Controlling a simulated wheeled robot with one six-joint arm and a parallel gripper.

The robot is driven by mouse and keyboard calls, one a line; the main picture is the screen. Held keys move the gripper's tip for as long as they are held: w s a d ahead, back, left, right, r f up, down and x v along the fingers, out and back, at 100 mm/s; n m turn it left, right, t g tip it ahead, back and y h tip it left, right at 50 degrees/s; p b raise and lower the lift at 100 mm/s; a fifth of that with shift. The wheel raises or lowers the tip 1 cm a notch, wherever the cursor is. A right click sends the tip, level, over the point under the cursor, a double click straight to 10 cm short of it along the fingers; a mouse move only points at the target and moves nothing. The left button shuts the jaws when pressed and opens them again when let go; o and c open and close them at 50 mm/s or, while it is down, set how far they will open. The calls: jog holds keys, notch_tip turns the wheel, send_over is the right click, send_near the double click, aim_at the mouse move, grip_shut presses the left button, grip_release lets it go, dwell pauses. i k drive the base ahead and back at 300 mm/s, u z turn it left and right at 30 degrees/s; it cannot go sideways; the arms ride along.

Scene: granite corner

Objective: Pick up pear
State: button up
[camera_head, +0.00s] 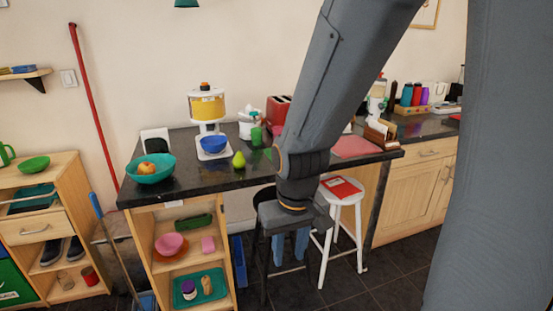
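A green pear (239,160) stands upright on the dark granite counter (190,182), just right of a blue bowl under a dispenser. My gripper (291,246) hangs below and to the right of the pear, pointing down in front of the counter, apart from the pear. Its two blue-grey fingers look spaced apart with nothing visible between them. My arm covers part of the counter right of the pear.
A teal bowl (150,170) with fruit sits at the counter's left end. A yellow dispenser (207,108) holds a blue bowl (213,144). A green bottle (256,130) stands behind the pear. A white stool (342,195) with a red book is right of my gripper.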

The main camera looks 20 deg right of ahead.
aim_at(240, 161)
jog(key=z, duration=0.55)
jog(key=i, duration=1.7)
jog(key=u, duration=0.6)
